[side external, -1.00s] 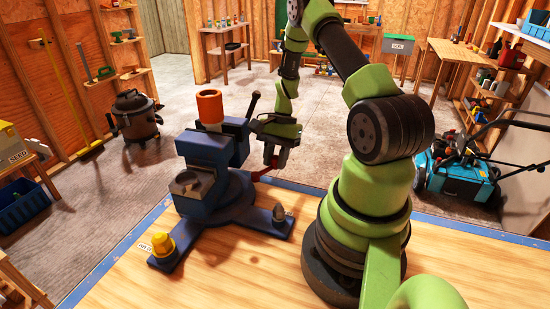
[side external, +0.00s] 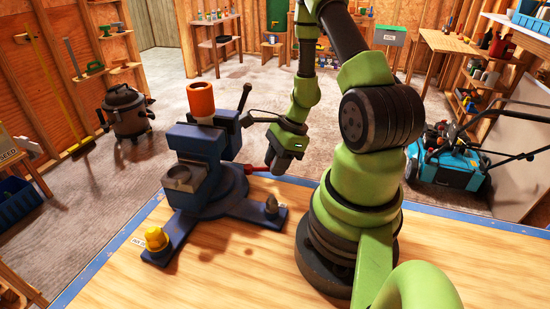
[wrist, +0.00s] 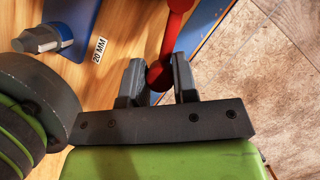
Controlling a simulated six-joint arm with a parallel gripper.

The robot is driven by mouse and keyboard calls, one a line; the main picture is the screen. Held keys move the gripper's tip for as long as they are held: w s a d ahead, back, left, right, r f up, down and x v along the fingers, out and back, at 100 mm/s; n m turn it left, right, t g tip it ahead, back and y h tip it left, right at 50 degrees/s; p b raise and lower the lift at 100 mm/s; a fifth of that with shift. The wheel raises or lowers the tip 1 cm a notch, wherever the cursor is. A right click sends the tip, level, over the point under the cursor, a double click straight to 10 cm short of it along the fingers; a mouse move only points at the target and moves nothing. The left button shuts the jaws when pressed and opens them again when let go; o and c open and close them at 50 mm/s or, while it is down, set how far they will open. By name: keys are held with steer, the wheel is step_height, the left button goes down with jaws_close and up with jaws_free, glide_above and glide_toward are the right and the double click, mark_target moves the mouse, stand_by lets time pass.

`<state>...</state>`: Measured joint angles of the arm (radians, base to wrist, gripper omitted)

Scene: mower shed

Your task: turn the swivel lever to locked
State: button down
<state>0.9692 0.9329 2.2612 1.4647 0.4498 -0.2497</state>
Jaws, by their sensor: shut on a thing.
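The swivel lever is a red bar with a round knob. In the side external view the lever (side external: 256,168) sticks out to the right from the low round base of a blue bench vise (side external: 206,150). My gripper (side external: 284,162) is at its outer end. In the wrist view the red lever (wrist: 173,35) runs down from the top, and its knob (wrist: 159,76) sits between the two fingers of my gripper (wrist: 157,82), which is shut on it. My gripper hides part of the lever's end in the side external view. No locked marking can be made out.
The vise stands on a wooden bench (side external: 190,275) with a blue edge. An orange-and-white cylinder (side external: 201,101) stands up on the vise. A yellow-capped piece (side external: 157,239) and a grey piece (side external: 271,206) sit on its feet. A "20 MM" label (wrist: 99,50) lies nearby.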

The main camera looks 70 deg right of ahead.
steer(key=shift+s+a+m+t+h, duration=0.15)
steer(key=shift+a+m+h, duration=0.1)
steer(key=shift+a+m, duration=0.5)
steer(key=shift+s+a+m+t+h, duration=0.15)
steer(key=shift+a+m+h, duration=0.15)
steer(key=shift+m, duration=0.75)
steer(key=shift+w+a, duration=0.1)
steer(key=shift+w, duration=0.05)
steer(key=c, duration=0.9)
jaws_free()
steer(key=shift+v, duration=4.95)
